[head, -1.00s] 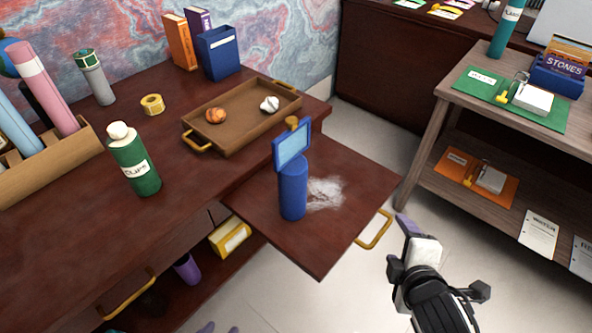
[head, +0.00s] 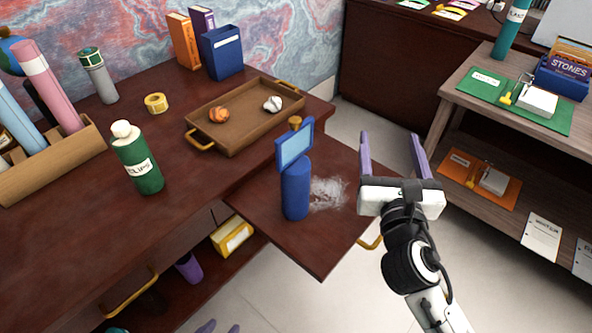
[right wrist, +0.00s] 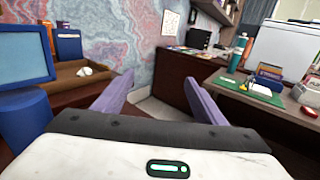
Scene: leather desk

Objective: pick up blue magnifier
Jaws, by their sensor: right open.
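The blue magnifier (head: 296,185) stands upright on the pulled-out wooden board, with a thick blue cylinder below and a tilted rectangular light-blue pane in a blue frame on top. It also shows large at the left edge of the right wrist view (right wrist: 24,110). My right gripper (head: 391,140) is open and empty, to the right of the magnifier and apart from it. Its purple fingers also show in the right wrist view (right wrist: 158,95). Only the purple fingertips of my left gripper (head: 220,328) show at the bottom edge, spread apart with nothing visible between them.
A brown tray (head: 214,142) with an orange lump and a white lump stands on the desk behind the board. A green bottle (head: 139,160) stands at left. A white powdery patch (head: 328,192) lies beside the magnifier. A wooden shelf unit (head: 455,100) stands at right.

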